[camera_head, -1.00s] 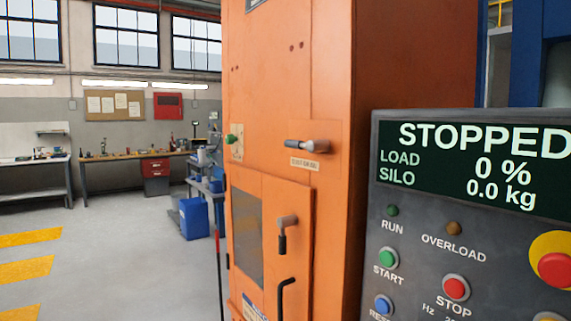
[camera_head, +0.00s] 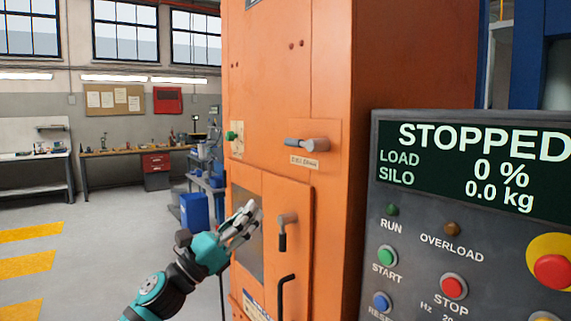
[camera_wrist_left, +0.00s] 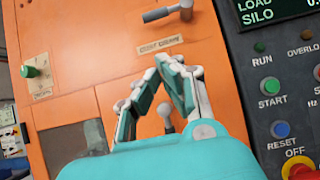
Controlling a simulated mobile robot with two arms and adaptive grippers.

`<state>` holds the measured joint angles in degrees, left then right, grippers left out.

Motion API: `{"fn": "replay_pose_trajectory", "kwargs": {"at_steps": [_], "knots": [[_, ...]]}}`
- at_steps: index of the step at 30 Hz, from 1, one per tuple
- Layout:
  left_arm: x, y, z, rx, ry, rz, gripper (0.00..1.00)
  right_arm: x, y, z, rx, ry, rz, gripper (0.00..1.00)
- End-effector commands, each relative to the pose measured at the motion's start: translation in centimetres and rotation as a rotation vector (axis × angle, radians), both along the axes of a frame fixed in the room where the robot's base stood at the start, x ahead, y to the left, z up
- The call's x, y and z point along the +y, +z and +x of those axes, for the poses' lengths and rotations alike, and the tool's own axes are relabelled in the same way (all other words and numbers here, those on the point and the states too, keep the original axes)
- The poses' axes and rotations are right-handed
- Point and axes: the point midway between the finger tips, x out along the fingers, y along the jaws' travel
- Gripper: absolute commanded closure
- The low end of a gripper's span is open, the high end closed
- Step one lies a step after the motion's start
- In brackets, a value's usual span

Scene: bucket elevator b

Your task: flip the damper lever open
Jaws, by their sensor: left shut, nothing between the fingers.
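A lever (camera_head: 305,144) sits on the orange elevator casing, its grey handle pointing left from a hub. A label below it is too small to read surely. The lever also shows at the top of the left wrist view (camera_wrist_left: 166,13). My left gripper (camera_head: 250,210) is shut and empty, in front of the casing door, below and left of the lever. In the left wrist view its fingertips (camera_wrist_left: 168,64) are close together just below the label, apart from the lever. My right gripper is not in view.
The door carries a black-tipped latch (camera_head: 284,232) and a black pull handle (camera_head: 285,296). A green knob (camera_head: 233,137) is left of the lever. The control panel (camera_head: 375,180) stands at right, reading STOPPED. A blue bin (camera_head: 194,212) and workbenches are behind; the floor at left is clear.

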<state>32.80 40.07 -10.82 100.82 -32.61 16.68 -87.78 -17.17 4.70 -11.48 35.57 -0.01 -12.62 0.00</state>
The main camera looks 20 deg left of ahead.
Motion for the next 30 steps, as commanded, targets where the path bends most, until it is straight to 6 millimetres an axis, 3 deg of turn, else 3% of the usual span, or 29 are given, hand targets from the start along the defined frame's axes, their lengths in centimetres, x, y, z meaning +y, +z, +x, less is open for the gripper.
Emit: {"fn": "replay_pose_trajectory", "kwargs": {"at_steps": [8,21,25,30], "knots": [[-0.6,0.9,0.8,0.003,0.0,-0.005,1.0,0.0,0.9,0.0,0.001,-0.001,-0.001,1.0],[-5.1,6.1,6.7,0.004,-0.002,-0.008,1.0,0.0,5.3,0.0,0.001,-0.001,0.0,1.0],[-5.3,8.1,7.0,0.003,0.0,-0.004,1.0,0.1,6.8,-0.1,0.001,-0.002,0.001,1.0],[-5.5,9.2,7.2,0.004,0.0,-0.004,1.0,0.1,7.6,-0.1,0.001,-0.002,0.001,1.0]]}}
